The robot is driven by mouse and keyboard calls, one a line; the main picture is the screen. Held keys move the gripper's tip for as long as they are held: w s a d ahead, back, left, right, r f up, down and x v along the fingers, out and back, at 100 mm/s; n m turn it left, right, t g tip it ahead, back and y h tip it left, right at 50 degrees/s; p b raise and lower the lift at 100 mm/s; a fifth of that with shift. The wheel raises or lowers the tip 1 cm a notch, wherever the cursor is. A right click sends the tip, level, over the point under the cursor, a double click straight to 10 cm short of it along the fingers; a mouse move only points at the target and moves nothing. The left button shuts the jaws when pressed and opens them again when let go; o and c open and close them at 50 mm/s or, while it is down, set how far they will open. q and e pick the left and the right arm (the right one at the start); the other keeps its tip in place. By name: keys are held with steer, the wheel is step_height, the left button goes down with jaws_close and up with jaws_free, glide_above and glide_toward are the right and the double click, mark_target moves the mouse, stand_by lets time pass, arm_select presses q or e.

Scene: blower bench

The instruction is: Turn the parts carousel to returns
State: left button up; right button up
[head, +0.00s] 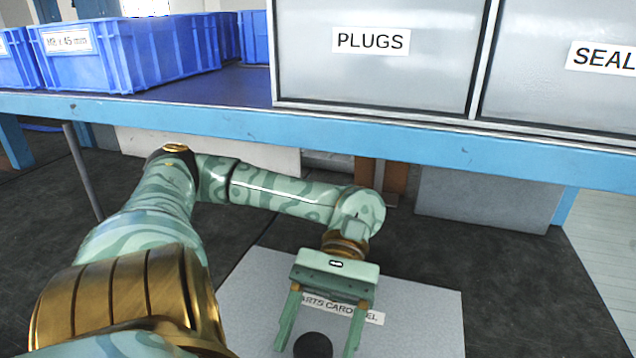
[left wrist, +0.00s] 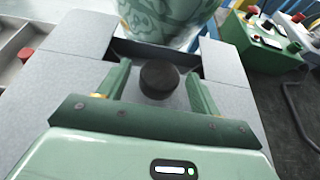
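A grey panel (head: 430,315) with a label (head: 372,317) reading "ARTS CARO…EL", partly covered by my gripper, lies below the bench front. A round black knob (head: 313,346) stands on it at the bottom of the head view. My left gripper (head: 318,350) reaches down over the panel, its fingers apart. In the left wrist view the dark knob (left wrist: 159,79) shows between the two open fingers, with a gap on each side. Any position marks around the knob are hidden or out of view. My right gripper is in neither view.
A blue-edged bench (head: 230,117) crosses above the panel, carrying blue bins (head: 130,55) and grey cabinets labelled PLUGS (head: 370,75) and SEAL…. In the left wrist view, a green box (left wrist: 268,50) with red buttons stands right; a red part (left wrist: 25,54) is left.

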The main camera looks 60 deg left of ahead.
arm_select(q)
steer(key=b+v, duration=0.1)
steer(key=v, duration=0.1)
steer(key=b+v, duration=0.1)
steer(key=v, duration=0.1)
steer(key=shift+w+a+f, duration=0.1)
steer(key=shift+w+a, duration=0.15)
steer(key=shift+w, duration=0.1)
steer(key=shift+b+v, duration=0.5)
steer(key=shift+v, duration=0.6)
steer(key=shift+w+a+r, duration=0.15)
steer(key=shift+r, duration=0.25)
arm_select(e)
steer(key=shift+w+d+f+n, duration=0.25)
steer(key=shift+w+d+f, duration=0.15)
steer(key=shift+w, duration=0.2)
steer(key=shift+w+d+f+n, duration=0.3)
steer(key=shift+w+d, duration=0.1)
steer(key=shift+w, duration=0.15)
